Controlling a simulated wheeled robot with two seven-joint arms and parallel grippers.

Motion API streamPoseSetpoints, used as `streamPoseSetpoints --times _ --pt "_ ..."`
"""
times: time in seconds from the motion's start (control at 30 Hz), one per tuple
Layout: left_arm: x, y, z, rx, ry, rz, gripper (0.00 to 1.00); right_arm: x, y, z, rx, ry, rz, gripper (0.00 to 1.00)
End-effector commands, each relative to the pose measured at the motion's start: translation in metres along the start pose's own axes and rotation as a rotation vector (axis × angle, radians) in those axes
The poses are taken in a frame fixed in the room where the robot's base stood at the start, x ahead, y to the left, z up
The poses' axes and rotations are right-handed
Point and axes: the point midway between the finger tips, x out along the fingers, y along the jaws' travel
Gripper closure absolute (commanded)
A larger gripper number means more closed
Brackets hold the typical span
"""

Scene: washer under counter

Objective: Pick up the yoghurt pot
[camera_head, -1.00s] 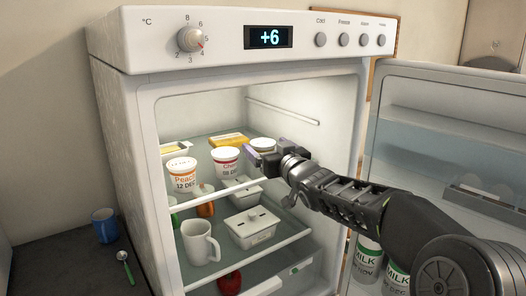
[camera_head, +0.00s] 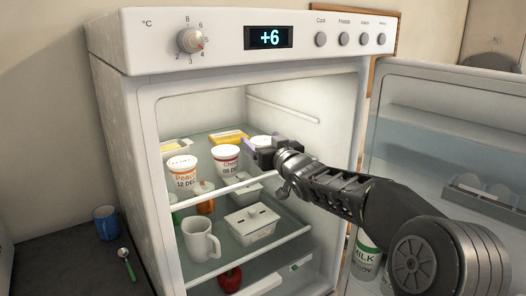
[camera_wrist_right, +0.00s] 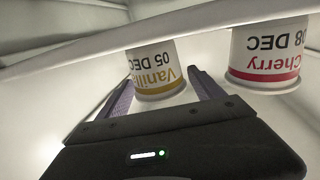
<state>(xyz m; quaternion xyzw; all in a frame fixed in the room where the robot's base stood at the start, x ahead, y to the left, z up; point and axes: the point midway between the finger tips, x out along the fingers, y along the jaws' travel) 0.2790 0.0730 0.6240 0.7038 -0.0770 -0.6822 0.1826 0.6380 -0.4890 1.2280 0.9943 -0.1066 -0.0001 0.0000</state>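Three yoghurt pots stand on the upper glass shelf of the open fridge: a Peach pot (camera_head: 182,172), a Cherry pot (camera_head: 226,159) and a third pot (camera_head: 260,140) further back. The wrist view, upside down, shows the third as a Vanilla pot (camera_wrist_right: 156,68) with a yellow band, and the Cherry pot (camera_wrist_right: 266,55) beside my gripper. My right gripper (camera_head: 253,148) is inside the fridge at the Vanilla pot. Its purple fingers are apart, one on each side of this pot, with slight gaps visible. My left gripper is out of view.
The shelf's front edge (camera_head: 236,188) runs below my right arm. Yellow packs (camera_head: 228,138) lie behind the pots. A white mug (camera_head: 200,242) and lidded box (camera_head: 253,223) stand on the shelf below. The open fridge door (camera_head: 450,130) is at right, with a milk bottle (camera_head: 366,262).

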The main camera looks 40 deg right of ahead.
Motion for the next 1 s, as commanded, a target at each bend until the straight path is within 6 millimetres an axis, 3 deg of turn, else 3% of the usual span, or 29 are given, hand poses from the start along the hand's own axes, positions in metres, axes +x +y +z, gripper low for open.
streamPoseSetpoints --times 0.7,1.0 --pt "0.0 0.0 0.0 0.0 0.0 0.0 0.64 0.0 0.0001 0.0 0.0 0.0 0.0 0.83" --pt "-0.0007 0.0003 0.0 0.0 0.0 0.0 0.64 0.0 -0.0002 -0.0048 -0.001 0.002 -0.001 0.83"
